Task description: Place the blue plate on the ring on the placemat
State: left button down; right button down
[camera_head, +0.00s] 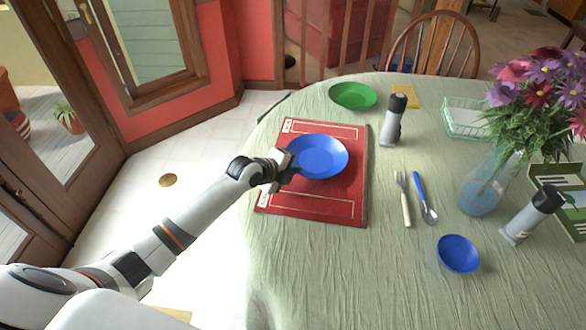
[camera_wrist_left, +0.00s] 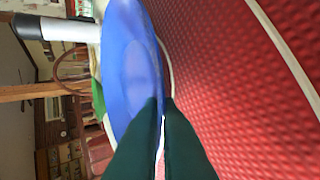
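The blue plate (camera_head: 318,155) is over the upper middle of the red placemat (camera_head: 330,205), and it fills the middle of the left wrist view (camera_wrist_left: 128,70). I cannot tell whether it rests flat on the mat or hangs just above it. The ring is mostly hidden under the plate; a pale curved line (camera_wrist_left: 167,70) shows beside the rim in the left wrist view. My left gripper (camera_head: 288,170) is at the plate's left edge. Its dark fingers (camera_wrist_left: 162,105) are close together with the plate's rim between them. My right gripper is not in view.
A green plate (camera_head: 353,95) and a grey-white shaker (camera_head: 393,120) stand beyond the mat. A fork (camera_head: 403,198), a blue-handled spoon (camera_head: 425,198) and a blue bowl (camera_head: 458,254) lie to the right. A flower vase (camera_head: 484,182) and second shaker (camera_head: 530,216) stand farther right.

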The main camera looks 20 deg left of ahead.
pick_arm(q)
jog(key=c, duration=2.1)
grip_release()
jog(key=shift+f, duration=0.15)
jog(key=shift+o, duration=0.9)
jog(key=shift+s+r, duration=0.15)
jog(key=shift+r, duration=0.1)
jog(key=v, duration=1.1)
jog(key=shift+s+r, duration=0.25)
jog(key=shift+s, duration=0.05)
